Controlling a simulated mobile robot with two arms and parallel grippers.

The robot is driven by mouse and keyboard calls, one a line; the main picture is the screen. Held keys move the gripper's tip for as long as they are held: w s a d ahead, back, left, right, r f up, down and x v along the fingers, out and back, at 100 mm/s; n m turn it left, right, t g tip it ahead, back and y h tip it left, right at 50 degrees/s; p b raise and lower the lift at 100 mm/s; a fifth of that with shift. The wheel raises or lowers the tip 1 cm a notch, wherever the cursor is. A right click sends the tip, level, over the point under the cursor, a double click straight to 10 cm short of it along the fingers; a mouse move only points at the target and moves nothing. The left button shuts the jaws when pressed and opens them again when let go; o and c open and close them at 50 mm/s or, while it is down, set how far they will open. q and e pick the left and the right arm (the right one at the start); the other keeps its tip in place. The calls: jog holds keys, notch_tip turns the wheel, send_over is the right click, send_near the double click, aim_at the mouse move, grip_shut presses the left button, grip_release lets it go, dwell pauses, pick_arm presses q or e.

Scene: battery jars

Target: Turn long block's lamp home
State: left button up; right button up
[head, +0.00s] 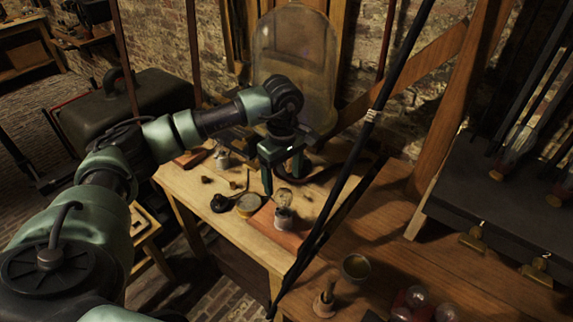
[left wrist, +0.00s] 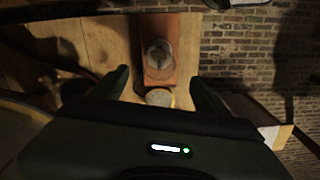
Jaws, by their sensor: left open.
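A glass lamp (head: 284,197) stands upright in a pale socket on a reddish block (head: 262,217) on the wooden bench. In the left wrist view the lamp (left wrist: 158,55) sits on the same reddish block (left wrist: 156,27), seen from above. My left gripper (head: 282,180) is open and empty, pointing down just behind and above the lamp, apart from it. In the left wrist view its two fingers (left wrist: 161,84) are spread wide, with the lamp beyond their tips. Whether the lamp is fully seated in the socket cannot be told. My right gripper is not in view.
A round tin (head: 248,205) stands beside the block, with a dark round item (head: 220,203) to its left. Another small socketed piece (head: 222,159) and a dark red block (head: 192,157) lie farther back. A large glass jar (head: 295,60) stands behind. A dark pole crosses in front.

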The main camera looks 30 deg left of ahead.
aim_at(283, 191)
pick_arm(q)
notch_tip(283, 191, down, 4)
jog(key=shift+r+p, duration=0.15)
jog(key=shift+p, duration=0.45)
jog(key=shift+w+f, duration=0.1)
jog(key=shift+f, duration=0.65)
grip_shut()
jog(key=shift+f+m+b, duration=0.1)
jog(key=shift+m+b, duration=0.35)
jog(key=shift+m, duration=0.05)
jog(key=m+b, duration=0.2)
jog(key=m, duration=0.1)
jog(key=shift+m+b, duration=0.6)
jog(key=shift+m, duration=0.6)
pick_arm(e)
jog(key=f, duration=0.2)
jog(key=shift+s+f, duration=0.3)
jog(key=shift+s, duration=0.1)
